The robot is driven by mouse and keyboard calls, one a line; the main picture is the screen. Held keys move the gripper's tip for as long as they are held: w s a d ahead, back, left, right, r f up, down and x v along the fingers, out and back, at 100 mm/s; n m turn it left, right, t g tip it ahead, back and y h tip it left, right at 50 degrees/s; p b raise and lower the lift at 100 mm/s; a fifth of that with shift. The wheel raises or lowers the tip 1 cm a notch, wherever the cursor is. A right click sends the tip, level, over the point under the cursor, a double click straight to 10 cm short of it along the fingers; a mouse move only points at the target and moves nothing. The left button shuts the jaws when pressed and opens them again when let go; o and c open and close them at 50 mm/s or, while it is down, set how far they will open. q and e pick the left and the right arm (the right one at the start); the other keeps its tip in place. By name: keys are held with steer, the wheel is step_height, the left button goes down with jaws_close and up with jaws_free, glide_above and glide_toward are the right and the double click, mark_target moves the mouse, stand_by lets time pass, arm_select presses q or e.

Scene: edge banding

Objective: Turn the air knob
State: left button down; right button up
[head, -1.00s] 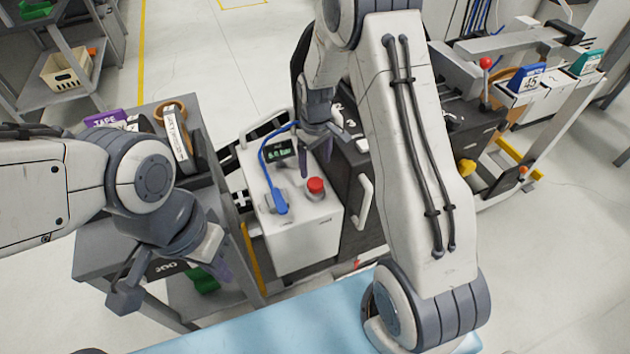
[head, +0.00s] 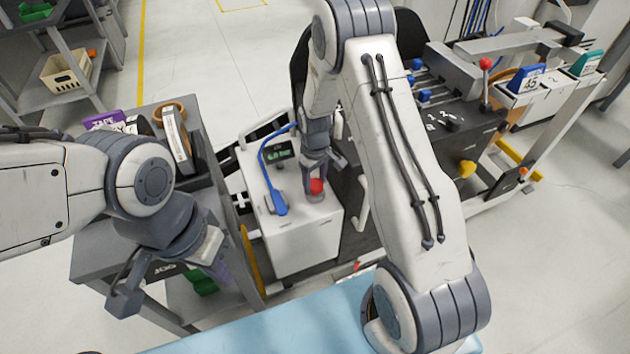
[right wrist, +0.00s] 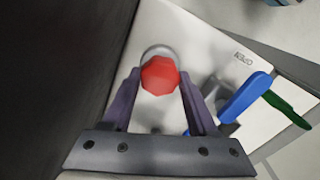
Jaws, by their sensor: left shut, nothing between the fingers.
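A red knob (head: 316,187) stands on the sloped top of a white cabinet (head: 298,245). My right gripper (head: 317,174) is directly above the red knob, pointing down. My left gripper (head: 221,273) is shut and empty, low at the left, apart from the cabinet.
A grey shelf cart (head: 95,245) with tape rolls stands left of the cabinet. A dark machine (head: 440,150) with a yellow knob (head: 466,169) stands to the right. A light blue surface (head: 270,325) lies in front. Open floor (head: 200,70) lies behind.

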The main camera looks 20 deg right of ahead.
mark_target(315, 183)
steer(key=shift+c, duration=0.8)
steer(key=shift+r+m+p, duration=0.15)
steer(key=shift+m+p, duration=0.2)
steer(key=shift+m, duration=0.75)
steer(key=o, duration=1.4)
step_height(315, 183, up, 10)
steer(key=shift+r+p, duration=0.15)
steer(key=shift+p, duration=0.2)
